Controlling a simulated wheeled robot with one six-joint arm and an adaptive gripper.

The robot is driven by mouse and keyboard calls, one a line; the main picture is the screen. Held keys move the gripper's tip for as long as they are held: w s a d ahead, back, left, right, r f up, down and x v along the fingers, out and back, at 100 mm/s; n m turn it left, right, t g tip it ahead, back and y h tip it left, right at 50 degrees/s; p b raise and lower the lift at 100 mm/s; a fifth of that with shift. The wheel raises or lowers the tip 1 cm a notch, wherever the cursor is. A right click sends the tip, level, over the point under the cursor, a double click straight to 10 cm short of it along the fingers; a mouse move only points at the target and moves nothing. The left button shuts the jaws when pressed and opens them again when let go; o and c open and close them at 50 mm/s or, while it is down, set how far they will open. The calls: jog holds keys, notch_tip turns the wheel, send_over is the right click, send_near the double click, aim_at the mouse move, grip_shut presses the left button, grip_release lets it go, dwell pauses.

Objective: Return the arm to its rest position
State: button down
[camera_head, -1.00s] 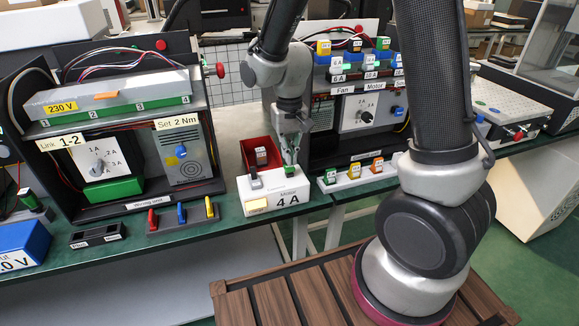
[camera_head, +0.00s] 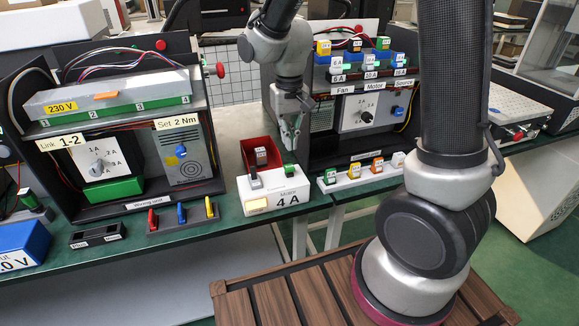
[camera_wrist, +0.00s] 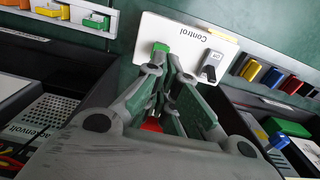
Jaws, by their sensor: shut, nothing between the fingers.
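My gripper (camera_head: 291,141) is shut and empty. In the head view it hangs above the bench at the left side of the right-hand panel box, behind the white "Motor 4 A" box (camera_head: 291,204). In the wrist view the gripper (camera_wrist: 165,72) points toward the white box (camera_wrist: 222,38), which carries a green block (camera_wrist: 160,48) and a grey one. The fingertips look near the green block in that view, but the head view shows them apart from it. My arm reaches in from the top of the head view.
A red bin (camera_head: 252,150) stands behind the white box. The left panel box (camera_head: 75,197) and the right panel box (camera_head: 318,155) flank the gripper. A white rack with coloured blocks (camera_head: 347,181) and a blue box (camera_head: 22,243) stand along the bench's front edge.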

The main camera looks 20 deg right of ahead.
dwell(0.4)
jog(key=shift+s+n, duration=0.15)
jog(key=shift+n, duration=0.15)
jog(key=s+d+r+t, duration=0.4)
jog(key=s+d+r, duration=1.1)
jog(key=s, duration=0.3)
jog(key=shift+s+r, duration=0.35)
